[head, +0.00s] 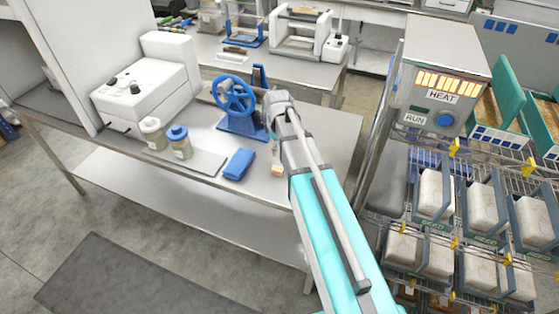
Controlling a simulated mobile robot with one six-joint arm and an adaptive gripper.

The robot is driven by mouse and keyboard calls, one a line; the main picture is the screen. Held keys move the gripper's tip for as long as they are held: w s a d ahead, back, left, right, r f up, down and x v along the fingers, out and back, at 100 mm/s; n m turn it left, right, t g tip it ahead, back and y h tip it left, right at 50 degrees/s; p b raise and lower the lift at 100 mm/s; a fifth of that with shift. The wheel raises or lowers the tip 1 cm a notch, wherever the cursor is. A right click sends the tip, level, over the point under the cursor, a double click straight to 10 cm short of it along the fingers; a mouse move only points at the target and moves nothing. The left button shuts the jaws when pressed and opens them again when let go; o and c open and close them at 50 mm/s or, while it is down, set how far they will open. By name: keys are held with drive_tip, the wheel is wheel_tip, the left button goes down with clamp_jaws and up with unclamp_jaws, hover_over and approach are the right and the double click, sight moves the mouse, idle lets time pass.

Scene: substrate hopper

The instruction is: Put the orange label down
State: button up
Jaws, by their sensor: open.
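My arm reaches up from the lower right over the steel bench (205,128). My gripper (271,133) is at its far end, beside the blue hand-wheel device, and is mostly hidden by the wrist and forearm; it is open. A small tan-orange piece (277,170) lies near the bench's front edge, just left of my forearm and below the gripper. It may be the orange label, but it is too small to tell. No other orange label is clear in view.
The blue hand-wheel device (236,100), two jars, one a blue-lidded jar (179,144), a blue cloth (239,163) and a white machine (143,85) stand on the bench. A HEAT/RUN control box (437,80) and a wire rack of bagged blocks (484,212) stand right of my arm.

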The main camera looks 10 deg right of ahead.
drive_tip(key=s+a+m, duration=0.1)
drive_tip(key=s+m, duration=0.9)
drive_tip(key=s, duration=0.5)
drive_tip(key=shift+s+m, duration=0.3)
drive_tip(key=shift+s, duration=0.1)
drive_tip(key=shift+a, duration=0.1)
idle(0.3)
